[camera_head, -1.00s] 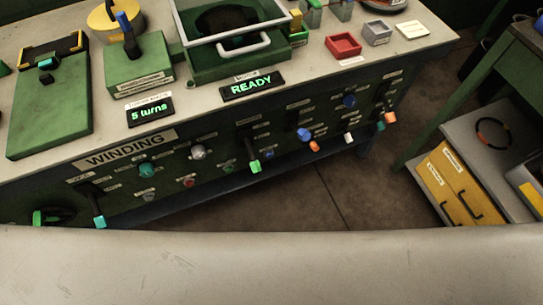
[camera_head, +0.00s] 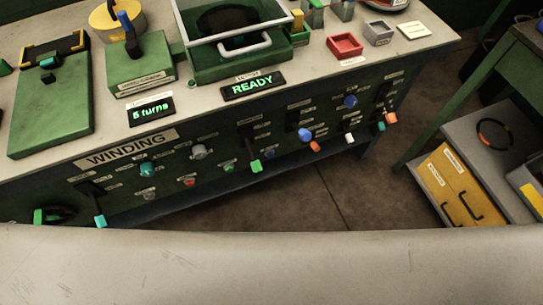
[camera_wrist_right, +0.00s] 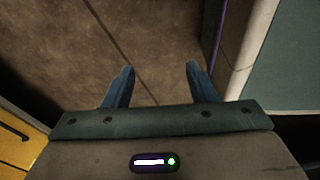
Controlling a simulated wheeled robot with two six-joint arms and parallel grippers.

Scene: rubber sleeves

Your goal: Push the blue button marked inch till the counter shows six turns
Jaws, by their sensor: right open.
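The winding panel (camera_head: 215,172) is the dark front of the bench and carries several buttons, knobs and levers. A small blue button (camera_head: 269,153) sits in its lower row, right of the green one; its label is too small to read. The counter (camera_head: 152,112) on the bench top appears to read 5 turns in green, slightly blurred. My right gripper (camera_wrist_right: 160,68) is open and empty in the right wrist view, above bare floor. Neither gripper shows in the head view, so no gripper is seen near the button.
A display (camera_head: 253,86) reads READY. A blue knob (camera_head: 350,102) and a blue-tipped lever (camera_head: 304,134) are also on the panel. Other levers stick out in front. A yellow drawer unit (camera_head: 449,184) stands at right. The floor (camera_head: 335,190) between is clear.

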